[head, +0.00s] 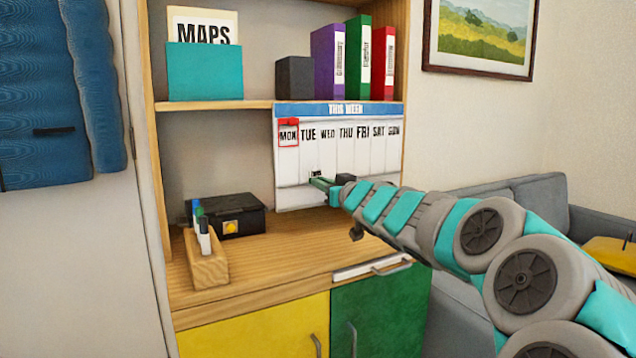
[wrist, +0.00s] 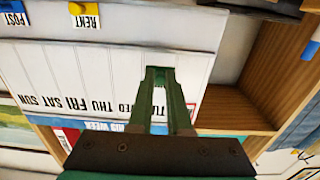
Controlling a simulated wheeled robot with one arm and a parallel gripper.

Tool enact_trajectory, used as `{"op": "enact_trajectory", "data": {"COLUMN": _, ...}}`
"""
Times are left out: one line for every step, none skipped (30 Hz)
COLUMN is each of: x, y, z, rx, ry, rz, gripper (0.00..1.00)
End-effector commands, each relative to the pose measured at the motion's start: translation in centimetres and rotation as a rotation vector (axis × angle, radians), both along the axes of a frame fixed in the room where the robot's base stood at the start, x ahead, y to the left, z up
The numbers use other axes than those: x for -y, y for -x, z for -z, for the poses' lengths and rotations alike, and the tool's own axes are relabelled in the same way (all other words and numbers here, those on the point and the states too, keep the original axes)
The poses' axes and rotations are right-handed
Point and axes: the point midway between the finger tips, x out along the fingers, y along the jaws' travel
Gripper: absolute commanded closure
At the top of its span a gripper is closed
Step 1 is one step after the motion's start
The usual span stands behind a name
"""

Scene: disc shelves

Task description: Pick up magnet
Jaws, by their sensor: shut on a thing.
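My gripper (head: 314,181) is shut at the lower part of the white week board (head: 352,160), below the TUE and WED columns. A small light tag with dark lettering (head: 315,174) shows right at the fingertips and appears to be the magnet held. In the wrist view the green fingers of my gripper (wrist: 163,72) come together in front of the board (wrist: 110,70); what lies between the tips is hard to make out. A red frame marker (head: 289,132) surrounds MON. In the wrist view, a yellow RENT marker (wrist: 84,9) and a blue POST marker (wrist: 11,6) show.
A black box (head: 232,218) and a wooden pen holder (head: 207,265) with pens stand on the desk's left. Binders (head: 352,60) and a teal MAPS holder (head: 205,72) stand on the shelf above. The desk (head: 270,262) is clear before the board. A grey sofa (head: 530,200) stands right.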

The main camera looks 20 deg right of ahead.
Motion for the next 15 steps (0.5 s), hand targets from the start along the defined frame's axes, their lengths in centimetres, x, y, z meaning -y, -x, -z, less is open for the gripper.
{"op": "enact_trajectory", "data": {"x": 0.2, "y": 1.3, "z": -0.3, "rx": 0.004, "ry": 0.001, "rz": 0.004, "gripper": 1.0}}
{"op": "enact_trajectory", "data": {"x": 0.3, "y": 2.0, "z": -0.4, "rx": 0.005, "ry": 0.002, "rz": 0.004, "gripper": 1.0}}
{"op": "enact_trajectory", "data": {"x": 0.2, "y": 3.0, "z": -0.4, "rx": 0.005, "ry": 0.002, "rz": 0.004, "gripper": 1.0}}
{"op": "enact_trajectory", "data": {"x": 0.3, "y": 3.8, "z": -0.3, "rx": 0.003, "ry": 0.001, "rz": 0.004, "gripper": 1.0}}
{"op": "enact_trajectory", "data": {"x": 0.3, "y": 4.6, "z": -0.2, "rx": 0.003, "ry": 0.001, "rz": 0.004, "gripper": 1.0}}
{"op": "enact_trajectory", "data": {"x": 0.3, "y": 5.7, "z": -0.3, "rx": 0.004, "ry": 0.003, "rz": 0.005, "gripper": 1.0}}
{"op": "enact_trajectory", "data": {"x": 0.4, "y": 6.5, "z": -0.4, "rx": 0.006, "ry": 0.004, "rz": 0.006, "gripper": 1.0}}
{"op": "enact_trajectory", "data": {"x": 0.5, "y": 7.3, "z": -0.4, "rx": 0.006, "ry": 0.003, "rz": 0.006, "gripper": 1.0}}
{"op": "enact_trajectory", "data": {"x": 0.4, "y": 8.3, "z": -0.3, "rx": 0.004, "ry": 0.003, "rz": 0.003, "gripper": 1.0}}
{"op": "enact_trajectory", "data": {"x": 0.4, "y": 8.9, "z": -0.2, "rx": 0.004, "ry": 0.003, "rz": 0.004, "gripper": 1.0}}
{"op": "enact_trajectory", "data": {"x": 0.5, "y": 9.5, "z": -0.2, "rx": 0.004, "ry": 0.003, "rz": 0.004, "gripper": 1.0}}
{"op": "enact_trajectory", "data": {"x": 0.5, "y": 10.4, "z": -0.3, "rx": 0.005, "ry": 0.004, "rz": 0.005, "gripper": 1.0}}
{"op": "enact_trajectory", "data": {"x": 0.5, "y": 11.0, "z": -0.3, "rx": 0.005, "ry": 0.004, "rz": 0.006, "gripper": 1.0}}
{"op": "enact_trajectory", "data": {"x": 0.6, "y": 11.5, "z": -0.3, "rx": 0.005, "ry": 0.005, "rz": 0.006, "gripper": 1.0}}
{"op": "enact_trajectory", "data": {"x": 0.6, "y": 12.1, "z": -0.3, "rx": 0.004, "ry": 0.005, "rz": 0.006, "gripper": 1.0}}
